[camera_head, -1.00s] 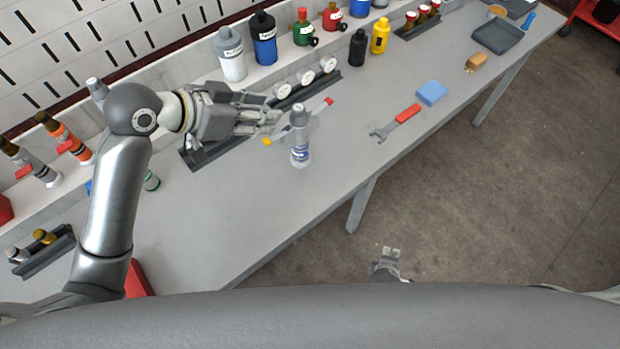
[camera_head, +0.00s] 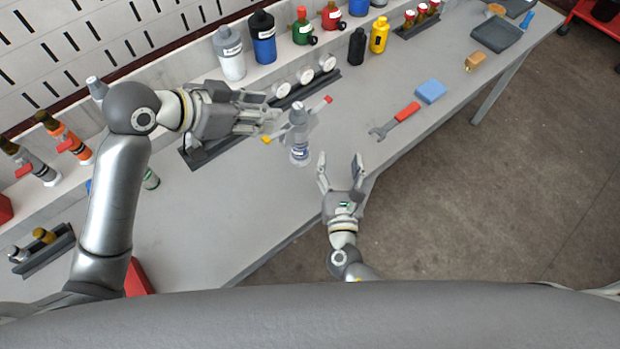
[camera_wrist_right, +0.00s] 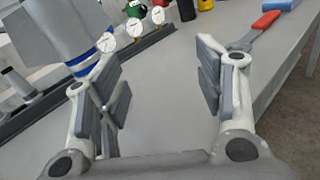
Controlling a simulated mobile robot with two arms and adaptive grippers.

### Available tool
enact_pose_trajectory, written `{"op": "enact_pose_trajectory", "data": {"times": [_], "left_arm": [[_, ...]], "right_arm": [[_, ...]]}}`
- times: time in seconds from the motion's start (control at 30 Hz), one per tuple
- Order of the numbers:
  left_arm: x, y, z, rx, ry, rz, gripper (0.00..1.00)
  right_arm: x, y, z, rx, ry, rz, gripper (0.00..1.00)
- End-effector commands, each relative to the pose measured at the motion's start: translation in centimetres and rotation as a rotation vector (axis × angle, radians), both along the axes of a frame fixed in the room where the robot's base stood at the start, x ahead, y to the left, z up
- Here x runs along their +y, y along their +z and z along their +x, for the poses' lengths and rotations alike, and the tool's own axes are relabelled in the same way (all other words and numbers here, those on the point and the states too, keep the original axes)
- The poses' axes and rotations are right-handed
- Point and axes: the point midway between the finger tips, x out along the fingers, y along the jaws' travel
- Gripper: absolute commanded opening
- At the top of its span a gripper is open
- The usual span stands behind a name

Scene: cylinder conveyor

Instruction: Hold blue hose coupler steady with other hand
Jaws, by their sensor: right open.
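The blue hose coupler (camera_head: 299,150) is a pale grey fitting with a blue band near its base, standing on the bench. Winged arms with a red tip and a yellow tip show at its upper part. My left gripper (camera_head: 274,115) reaches in from the left, its fingers close to the coupler's upper part; whether they touch or grip it is unclear. My right gripper (camera_head: 340,160) is open and empty at the bench's front edge, right of the coupler. In the right wrist view, its spread fingers (camera_wrist_right: 157,70) have bare bench between them; a grey body with a blue band, probably the coupler (camera_wrist_right: 92,65), is outside them at upper left.
A red-handled wrench (camera_head: 396,121) and a blue block (camera_head: 431,92) lie to the right. Several bottles and a dark rack with white round gauges (camera_head: 305,76) line the back. Bare bench lies in front of the coupler.

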Motion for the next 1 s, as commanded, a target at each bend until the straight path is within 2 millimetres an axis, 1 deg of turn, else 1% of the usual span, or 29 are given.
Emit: {"op": "enact_pose_trajectory", "data": {"times": [0.03, 0.1, 0.13, 0.2, 0.27, 0.37, 0.47, 0.53, 0.8, 1.0], "left_arm": [[0.0, 0.0, 0.0, 0.000, 0.000, 0.000, 0.36], [0.0, 0.0, 0.0, 0.000, 0.000, 0.000, 0.36], [0.0, 0.0, 0.0, 0.000, 0.000, 0.000, 0.36], [0.0, 0.0, 0.0, 0.000, 0.000, 0.000, 0.36], [0.0, 0.0, 0.0, 0.000, 0.000, 0.000, 0.36], [0.0, 0.0, 0.0, 0.000, 0.000, 0.000, 0.36], [0.0, 0.0, 0.0, 0.000, 0.000, 0.000, 0.36], [0.0, 0.0, 0.0, 0.000, 0.000, 0.000, 0.36], [0.0, 0.0, 0.0, 0.000, 0.000, 0.000, 0.36], [0.0, 0.0, 0.0, 0.000, 0.000, 0.000, 0.36]], "right_arm": [[1.9, 0.2, -1.0, -0.002, 0.060, -0.030, 0.62], [3.9, 0.4, -2.1, -0.006, 0.126, -0.065, 0.62], [4.6, 0.5, -2.5, -0.008, 0.148, -0.077, 0.62], [5.9, 0.6, -3.3, -0.009, 0.189, -0.097, 0.62], [6.6, 0.7, -3.7, -0.012, 0.211, -0.109, 0.62], [7.2, 0.8, -3.6, -0.014, 0.227, -0.117, 0.62], [7.4, 0.9, -2.5, -0.017, 0.226, -0.118, 0.62], [7.6, 0.8, -1.4, -0.015, 0.226, -0.116, 0.62], [8.4, 0.8, 3.5, -0.016, 0.226, -0.117, 0.62], [8.8, 0.8, 5.9, -0.014, 0.225, -0.116, 0.62]]}}
